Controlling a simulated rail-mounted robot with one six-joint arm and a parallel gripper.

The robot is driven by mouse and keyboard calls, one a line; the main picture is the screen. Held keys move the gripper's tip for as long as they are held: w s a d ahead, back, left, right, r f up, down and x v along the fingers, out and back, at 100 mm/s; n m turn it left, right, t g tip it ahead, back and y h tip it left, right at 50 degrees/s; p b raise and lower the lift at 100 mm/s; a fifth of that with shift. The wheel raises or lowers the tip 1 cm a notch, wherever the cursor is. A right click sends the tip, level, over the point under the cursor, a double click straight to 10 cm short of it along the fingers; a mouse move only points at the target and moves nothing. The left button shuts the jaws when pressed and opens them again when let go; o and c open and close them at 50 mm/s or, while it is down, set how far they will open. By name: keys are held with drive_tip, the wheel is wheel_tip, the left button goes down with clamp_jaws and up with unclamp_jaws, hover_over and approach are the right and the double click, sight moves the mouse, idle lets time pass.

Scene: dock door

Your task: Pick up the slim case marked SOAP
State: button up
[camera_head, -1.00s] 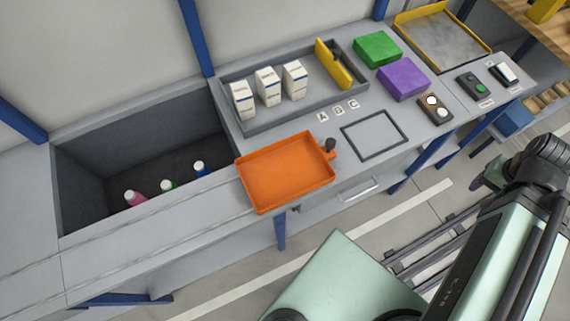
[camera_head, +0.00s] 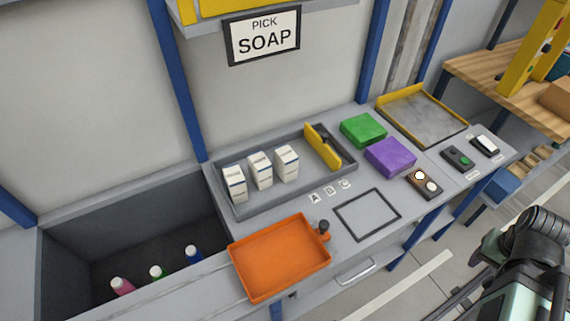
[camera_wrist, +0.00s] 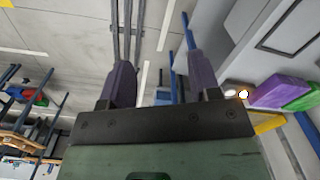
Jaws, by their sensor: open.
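Three slim white cases stand upright in a row in a grey tray (camera_head: 262,206): the left case (camera_head: 235,184), the middle case (camera_head: 260,170) and the right case (camera_head: 286,163). Their labels are too small to read, so I cannot tell which one is marked SOAP. Small letter tags A, B and C lie on the bench in front of the tray. My gripper (camera_wrist: 152,75) shows in the wrist view with its two fingers apart and nothing between them. It points at the floor, away from the cases. The head view does not show its fingertips.
A sign reading PICK SOAP (camera_head: 263,36) hangs on the wall. A yellow divider (camera_head: 322,147) stands in the tray's right end. An orange tray (camera_head: 280,258), a green block (camera_head: 363,130), a purple block (camera_head: 390,156) and a button box (camera_head: 425,184) surround it. Bottles stand in the left bin (camera_head: 70,240).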

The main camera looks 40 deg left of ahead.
idle(0.4)
drive_tip(key=o, duration=0.8)
drive_tip(key=shift+a, duration=0.1)
